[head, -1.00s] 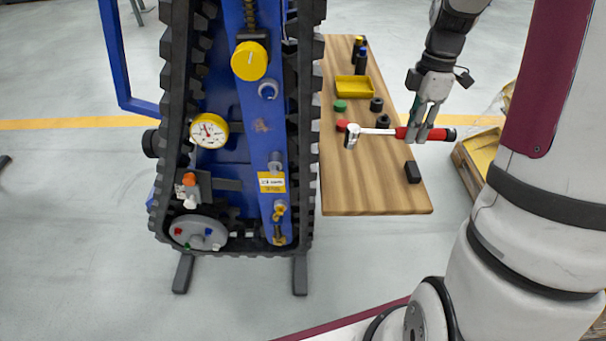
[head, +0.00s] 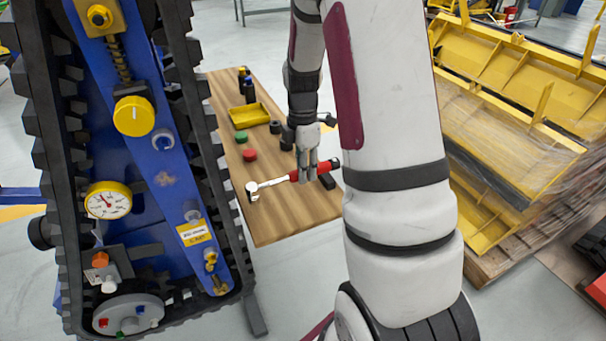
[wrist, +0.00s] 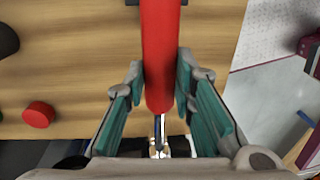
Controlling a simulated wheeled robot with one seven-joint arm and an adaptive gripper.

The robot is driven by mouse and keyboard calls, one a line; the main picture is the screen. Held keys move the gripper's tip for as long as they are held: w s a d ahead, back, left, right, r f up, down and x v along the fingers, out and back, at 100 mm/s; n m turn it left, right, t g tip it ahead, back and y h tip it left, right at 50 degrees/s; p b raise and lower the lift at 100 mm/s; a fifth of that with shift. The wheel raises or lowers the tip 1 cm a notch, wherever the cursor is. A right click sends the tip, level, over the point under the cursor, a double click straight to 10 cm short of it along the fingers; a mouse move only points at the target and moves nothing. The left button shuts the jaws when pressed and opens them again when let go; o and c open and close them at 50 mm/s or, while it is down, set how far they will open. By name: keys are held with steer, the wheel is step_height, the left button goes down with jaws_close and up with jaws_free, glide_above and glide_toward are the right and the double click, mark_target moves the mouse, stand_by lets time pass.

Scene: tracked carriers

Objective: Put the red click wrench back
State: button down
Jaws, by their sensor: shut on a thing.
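The red click wrench (head: 331,166) has a red handle, a black end and a bright metal shaft and head. My gripper (head: 308,175) is shut on its red handle. The metal head points left in the head view, over the wooden bench (head: 283,218). The wrench looks raised above the bench top, though the exact gap is hard to tell. In the wrist view the red handle (wrist: 160,50) runs between the two green-padded fingers of my gripper (wrist: 161,85). My arm hides part of the bench's right side.
The bench carries a yellow tray (head: 262,115), a green round piece (head: 241,137), a red round piece (head: 249,155), black pieces and small bottles. The blue tracked carrier (head: 165,190) stands close on the left. Wrapped yellow parts (head: 510,130) are stacked at right.

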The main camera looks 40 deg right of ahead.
step_height(320, 180, down, 2)
steer(key=c, duration=1.3)
jaws_free()
steer(key=shift+c, duration=0.2)
